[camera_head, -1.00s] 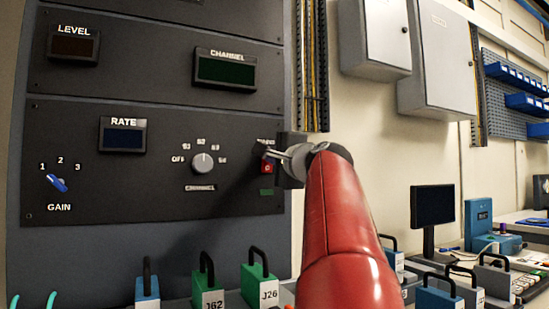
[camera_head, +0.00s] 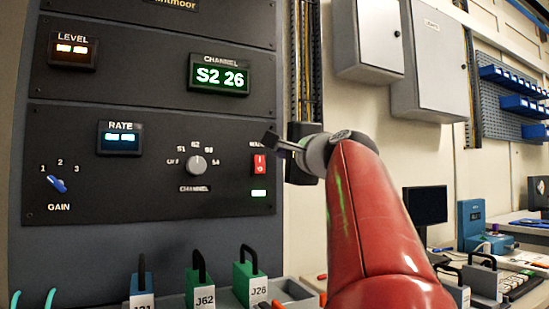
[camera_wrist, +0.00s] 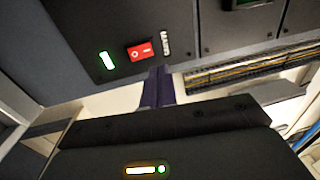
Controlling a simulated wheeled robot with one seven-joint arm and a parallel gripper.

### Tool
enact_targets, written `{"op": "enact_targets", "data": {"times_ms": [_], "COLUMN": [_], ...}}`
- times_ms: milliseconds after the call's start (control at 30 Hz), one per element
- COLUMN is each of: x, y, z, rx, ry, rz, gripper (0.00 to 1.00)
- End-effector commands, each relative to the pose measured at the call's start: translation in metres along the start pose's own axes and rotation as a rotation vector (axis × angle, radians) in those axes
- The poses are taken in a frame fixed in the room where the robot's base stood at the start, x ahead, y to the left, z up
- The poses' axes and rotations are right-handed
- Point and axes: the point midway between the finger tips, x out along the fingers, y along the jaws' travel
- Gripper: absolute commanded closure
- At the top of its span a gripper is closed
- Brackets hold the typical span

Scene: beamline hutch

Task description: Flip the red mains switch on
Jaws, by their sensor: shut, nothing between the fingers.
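The red mains switch (camera_head: 259,164) sits at the right end of the lower panel (camera_head: 90,195), below a partly hidden label. A green lamp (camera_head: 258,193) below it is lit. In the wrist view the red switch (camera_wrist: 140,51) shows its O and I marks, with the lit green lamp (camera_wrist: 107,61) beside it. My gripper (camera_head: 270,138) is shut and empty, its tip just above and right of the switch in the head view. In the wrist view my gripper (camera_wrist: 158,85) shows as dark fingers apart from the switch.
A channel knob (camera_head: 196,166) and blue gain knob (camera_head: 58,184) are on the same panel. Tagged blocks with handles, including J62 (camera_head: 205,299), stand below.

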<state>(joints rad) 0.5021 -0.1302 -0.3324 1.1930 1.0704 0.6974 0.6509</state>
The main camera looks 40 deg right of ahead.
Motion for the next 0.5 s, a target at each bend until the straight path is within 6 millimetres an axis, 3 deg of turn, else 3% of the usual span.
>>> {"op": "enact_targets", "data": {"times_ms": [33,200,500], "x": [-0.012,-0.036,-0.048], "y": [-0.004,-0.009,-0.012], "z": [0.000,0.000,0.000], "rx": [-0.001,0.000,0.000], "ry": [0.001,0.000,0.000], "rz": [-0.004,-0.002,0.000], "gripper": [1.00,1.00,1.00]}}
